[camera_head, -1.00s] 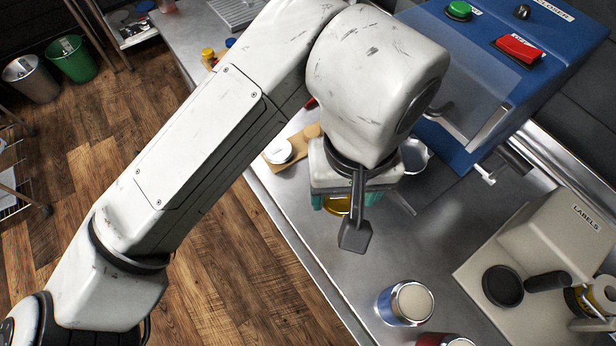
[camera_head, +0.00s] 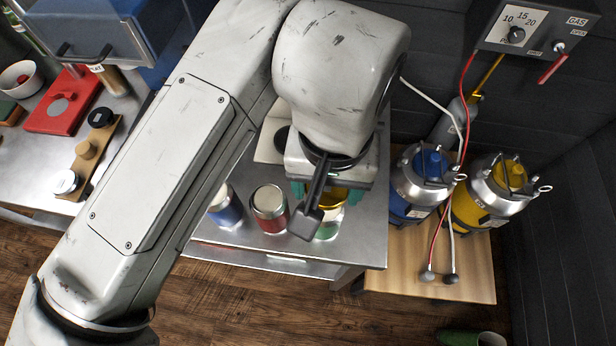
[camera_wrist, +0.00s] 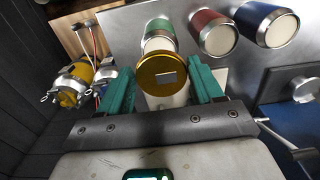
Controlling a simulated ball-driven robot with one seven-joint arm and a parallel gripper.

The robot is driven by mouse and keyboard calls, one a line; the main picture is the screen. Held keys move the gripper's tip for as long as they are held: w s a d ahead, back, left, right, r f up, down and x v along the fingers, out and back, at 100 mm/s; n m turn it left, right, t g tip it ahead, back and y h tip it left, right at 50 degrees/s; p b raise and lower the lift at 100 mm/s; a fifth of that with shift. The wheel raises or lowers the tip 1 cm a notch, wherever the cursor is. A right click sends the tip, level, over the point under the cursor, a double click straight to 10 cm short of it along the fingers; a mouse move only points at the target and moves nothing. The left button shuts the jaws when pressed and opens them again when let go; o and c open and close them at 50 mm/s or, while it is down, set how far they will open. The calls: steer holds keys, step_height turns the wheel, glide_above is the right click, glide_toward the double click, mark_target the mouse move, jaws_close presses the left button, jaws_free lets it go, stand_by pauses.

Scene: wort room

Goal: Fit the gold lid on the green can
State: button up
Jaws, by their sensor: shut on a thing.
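The gold lid (camera_wrist: 162,76) is round and sits between the green fingers of my gripper (camera_wrist: 161,84) in the wrist view. My gripper is shut on it. The green can (camera_wrist: 159,27) stands just beyond the lid, and the lid hides part of its pale top. In the head view the lid (camera_head: 333,197) shows under my gripper (camera_head: 326,193), over or close to the green can (camera_head: 327,229). My arm hides much of both there. I cannot tell whether the lid touches the can.
A red can (camera_head: 269,207) and a blue can (camera_head: 225,207) stand in a row left of the green can on the metal table. Blue (camera_head: 424,174) and yellow (camera_head: 492,190) vessels with hoses stand to the right on a wooden stand (camera_head: 455,274).

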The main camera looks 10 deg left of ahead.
steer(key=shift+d+f, duration=0.15)
steer(key=shift+f, duration=0.1)
step_height(320, 180, down, 4)
steer(key=b, duration=0.4)
steer(key=shift+f, duration=0.15)
steer(key=shift+f, duration=1)
stand_by(2.7)
steer(key=o, duration=1.1)
steer(key=shift+c, duration=0.2)
steer(key=shift+o, duration=0.5)
steer(key=shift+r+p, duration=3.2)
steer(key=shift+r, duration=0.35)
